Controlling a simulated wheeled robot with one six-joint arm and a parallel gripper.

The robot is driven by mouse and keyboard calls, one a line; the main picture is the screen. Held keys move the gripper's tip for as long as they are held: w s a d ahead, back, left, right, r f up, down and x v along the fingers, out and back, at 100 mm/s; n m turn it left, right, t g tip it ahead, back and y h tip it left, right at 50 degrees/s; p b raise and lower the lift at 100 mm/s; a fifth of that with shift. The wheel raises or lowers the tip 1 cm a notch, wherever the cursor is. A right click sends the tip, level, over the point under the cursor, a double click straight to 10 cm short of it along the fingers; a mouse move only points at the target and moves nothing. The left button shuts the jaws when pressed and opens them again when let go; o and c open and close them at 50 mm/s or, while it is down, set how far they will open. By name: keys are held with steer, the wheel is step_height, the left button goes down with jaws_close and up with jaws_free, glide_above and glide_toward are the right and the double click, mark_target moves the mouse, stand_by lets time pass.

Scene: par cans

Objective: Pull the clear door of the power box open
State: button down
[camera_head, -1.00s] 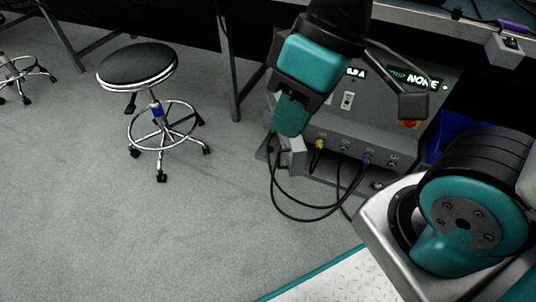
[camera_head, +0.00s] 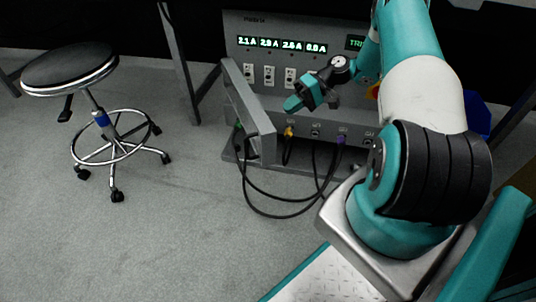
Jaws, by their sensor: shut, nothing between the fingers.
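My arm hides the right part of the box.
Black cables (camera_head: 270,212) hang in loops from the sockets on the box's lower front. A round black stool (camera_head: 70,68) stands to the left. Grey floor (camera_head: 190,230) between stool and box is clear. A bench leg (camera_head: 178,65) rises left of the box.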

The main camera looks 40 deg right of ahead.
mark_target(267, 145)
steer(key=s+d+f+m+t+y, duration=0.15)
steer(key=s+d+f, duration=0.25)
steer(key=f, duration=0.4)
steer(key=x, duration=1.2)
steer(key=shift+w+a+r+p, duration=0.25)
steer(key=shift+w+p, duration=0.05)
steer(key=shift+p, duration=0.05)
steer(key=shift+w+a+r, duration=0.1)
steer(key=shift+w+a, duration=0.15)
steer(key=shift+a, duration=0.35)
steer(key=shift+t+h, duration=0.25)
steer(key=shift+t, duration=0.1)
